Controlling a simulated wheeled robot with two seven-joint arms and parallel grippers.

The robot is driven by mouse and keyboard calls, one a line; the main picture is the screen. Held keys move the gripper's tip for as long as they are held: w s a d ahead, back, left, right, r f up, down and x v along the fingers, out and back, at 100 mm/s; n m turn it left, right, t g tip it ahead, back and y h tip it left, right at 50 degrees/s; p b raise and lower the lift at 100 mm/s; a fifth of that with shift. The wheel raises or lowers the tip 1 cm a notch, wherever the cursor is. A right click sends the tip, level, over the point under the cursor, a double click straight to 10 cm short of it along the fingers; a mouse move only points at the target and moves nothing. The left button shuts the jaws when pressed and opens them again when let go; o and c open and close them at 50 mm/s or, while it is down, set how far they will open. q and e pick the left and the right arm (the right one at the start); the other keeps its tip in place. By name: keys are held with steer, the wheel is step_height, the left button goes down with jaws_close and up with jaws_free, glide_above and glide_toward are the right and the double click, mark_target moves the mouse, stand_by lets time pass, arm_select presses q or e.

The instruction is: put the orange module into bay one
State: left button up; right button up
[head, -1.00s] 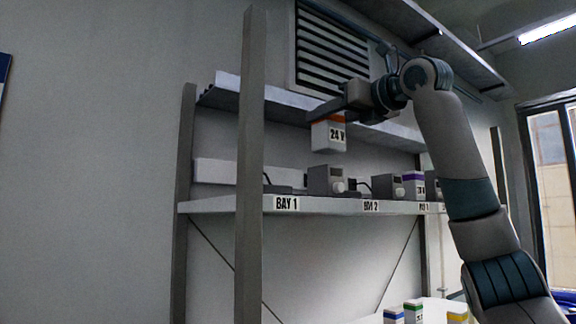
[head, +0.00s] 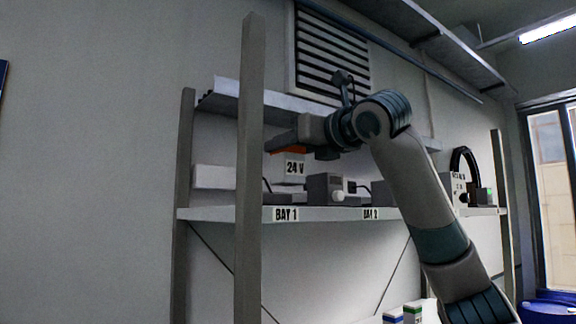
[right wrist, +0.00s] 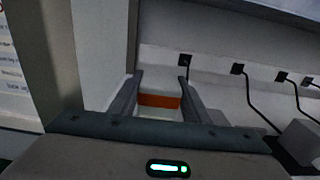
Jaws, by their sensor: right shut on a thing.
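The orange module (head: 294,167) is a white block with an orange top band and a "24 V" label. My right gripper (head: 287,148) is shut on its top and holds it upright above the shelf, over the bay one area. In the right wrist view the module's orange band (right wrist: 159,101) shows between the two fingers (right wrist: 160,92). The bay one label, "BAY 1" (head: 286,214), is on the shelf's front edge below the module. The bay's floor is mostly hidden from the head view. My left gripper is not in view.
A grey box with a knob (head: 325,188) stands just right of bay one. A thick upright post (head: 250,170) is close on the left. An upper shelf (head: 290,104) runs overhead. Cables (right wrist: 251,98) hang along the back wall.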

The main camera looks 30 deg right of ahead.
mark_target(295, 164)
steer(key=shift+w+f+p, duration=0.1)
steer(key=shift+f+p, duration=0.2)
steer(key=shift+f, duration=0.2)
step_height(295, 164, down, 2)
steer(key=shift+f+p, duration=0.2)
steer(key=shift+p, duration=0.25)
steer(key=shift+f, duration=0.25)
steer(key=shift+f, duration=0.1)
steer(key=o, duration=1.2)
